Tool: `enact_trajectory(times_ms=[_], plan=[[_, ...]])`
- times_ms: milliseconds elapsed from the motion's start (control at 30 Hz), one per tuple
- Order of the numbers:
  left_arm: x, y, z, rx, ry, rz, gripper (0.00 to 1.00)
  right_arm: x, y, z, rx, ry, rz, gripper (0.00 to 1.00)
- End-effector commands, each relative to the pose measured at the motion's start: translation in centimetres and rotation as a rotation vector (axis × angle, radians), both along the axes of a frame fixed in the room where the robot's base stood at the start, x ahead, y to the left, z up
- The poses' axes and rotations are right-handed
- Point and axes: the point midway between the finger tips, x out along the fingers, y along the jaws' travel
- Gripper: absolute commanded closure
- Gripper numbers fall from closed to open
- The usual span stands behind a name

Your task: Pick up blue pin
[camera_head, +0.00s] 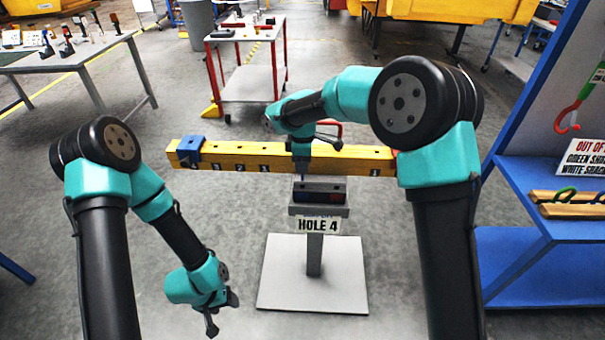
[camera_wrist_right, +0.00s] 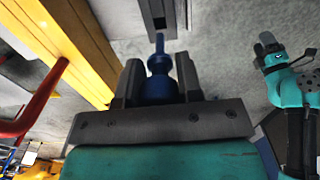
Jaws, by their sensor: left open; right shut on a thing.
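The blue pin (camera_wrist_right: 160,82) stands between the two fingers of my right gripper (camera_wrist_right: 160,85) in the right wrist view, its thin tip pointing away from the gripper. My right gripper (camera_head: 302,158) is shut on it. In the head view it hangs in front of the yellow beam, just above the grey stand (camera_head: 320,210). A thin dark tip shows below the gripper there; whether it touches the stand is unclear. My left gripper (camera_head: 222,314) is open and empty, low over the floor left of the stand's base.
The yellow beam (camera_head: 340,160) with numbered marks runs behind the stand, with a blue block (camera_head: 190,150) near its left end. A "HOLE 4" label (camera_head: 317,225) is on the stand. A blue shelf (camera_head: 545,245) stands at right.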

Motion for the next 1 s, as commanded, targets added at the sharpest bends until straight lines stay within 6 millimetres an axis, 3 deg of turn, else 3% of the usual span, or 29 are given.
enact_trajectory(times_ms=[200, 733, 1000], plan=[[0.0, 0.0, 0.0, 0.000, 0.000, 0.000, 0.40, 0.0, 0.0, 2.0, 0.000, 0.001, 0.000, 0.93], [0.0, 0.0, 0.0, 0.000, 0.000, 0.000, 0.40, 0.0, 0.0, 2.2, -0.001, 0.001, 0.000, 0.93], [0.0, 0.0, 0.0, 0.000, 0.000, 0.000, 0.40, 0.0, 0.0, 5.1, 0.000, 0.000, 0.000, 0.93]])
